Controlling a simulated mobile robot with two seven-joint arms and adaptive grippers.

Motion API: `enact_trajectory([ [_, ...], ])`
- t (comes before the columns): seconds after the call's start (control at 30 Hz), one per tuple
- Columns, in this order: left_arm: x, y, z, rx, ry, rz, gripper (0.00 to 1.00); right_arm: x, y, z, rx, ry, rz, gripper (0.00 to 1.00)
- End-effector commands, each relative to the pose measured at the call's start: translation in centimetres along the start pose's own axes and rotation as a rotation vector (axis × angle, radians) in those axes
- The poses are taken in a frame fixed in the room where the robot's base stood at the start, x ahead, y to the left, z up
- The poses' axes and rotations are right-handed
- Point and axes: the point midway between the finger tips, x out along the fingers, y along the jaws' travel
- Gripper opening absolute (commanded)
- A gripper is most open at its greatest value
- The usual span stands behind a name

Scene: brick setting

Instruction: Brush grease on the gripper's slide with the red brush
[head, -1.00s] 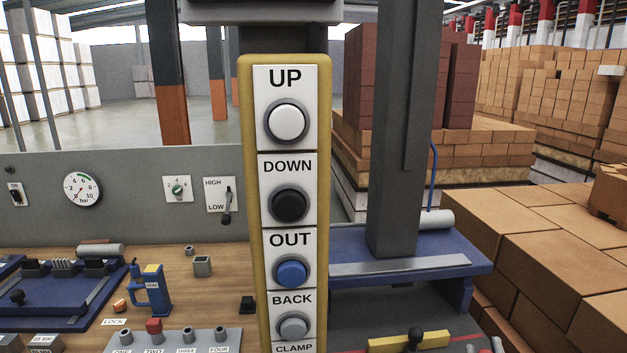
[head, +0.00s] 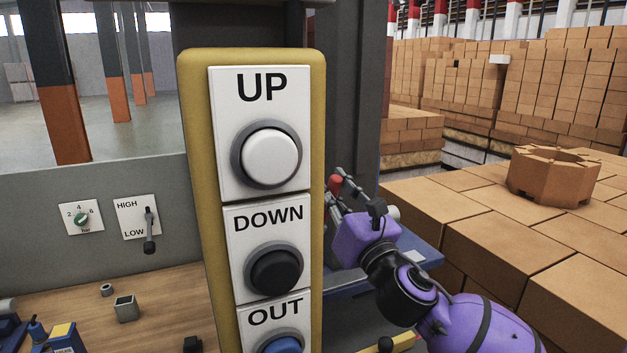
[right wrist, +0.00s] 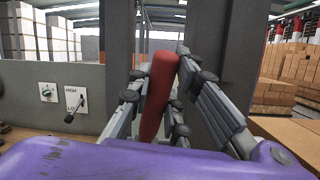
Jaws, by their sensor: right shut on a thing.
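My right gripper (head: 346,188) is just right of the yellow button panel in the head view. It is shut on the red brush (head: 335,182); only a small red end shows there. In the right wrist view the red brush (right wrist: 158,96) stands nearly upright, slightly tilted, between the fingers of the right gripper (right wrist: 160,85). Its bristles cannot be made out. A blue frame (head: 425,258) with a grey metal strip is behind and below my right arm, partly hidden; I cannot tell whether this is the slide. No grease can be made out. My left gripper is not in view.
The yellow button panel (head: 192,170), with UP, DOWN and OUT buttons, fills the middle foreground. A dark grey column (head: 350,100) stands behind it. Stacked bricks (head: 480,215) lie to the right. The wooden bench (head: 75,300) at lower left has a clear stretch.

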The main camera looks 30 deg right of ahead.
Motion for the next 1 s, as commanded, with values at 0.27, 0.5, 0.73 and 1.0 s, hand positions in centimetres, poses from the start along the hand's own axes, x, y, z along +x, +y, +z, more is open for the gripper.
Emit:
enact_trajectory([
  [0.27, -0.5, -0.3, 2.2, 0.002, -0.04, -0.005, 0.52, -0.1, -0.5, -0.8, 0.018, 0.007, 0.0, 0.0],
  [0.5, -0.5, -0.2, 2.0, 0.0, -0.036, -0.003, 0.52, -0.8, -0.8, -3.1, 0.016, 0.005, 0.0, 0.0],
  [0.73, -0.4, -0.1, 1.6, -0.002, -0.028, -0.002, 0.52, -1.1, -0.8, -3.9, 0.013, 0.004, 0.002, 0.0],
  [1.0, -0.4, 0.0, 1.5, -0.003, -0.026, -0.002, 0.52, -1.1, -0.8, -3.9, 0.013, 0.003, 0.003, 0.0],
])
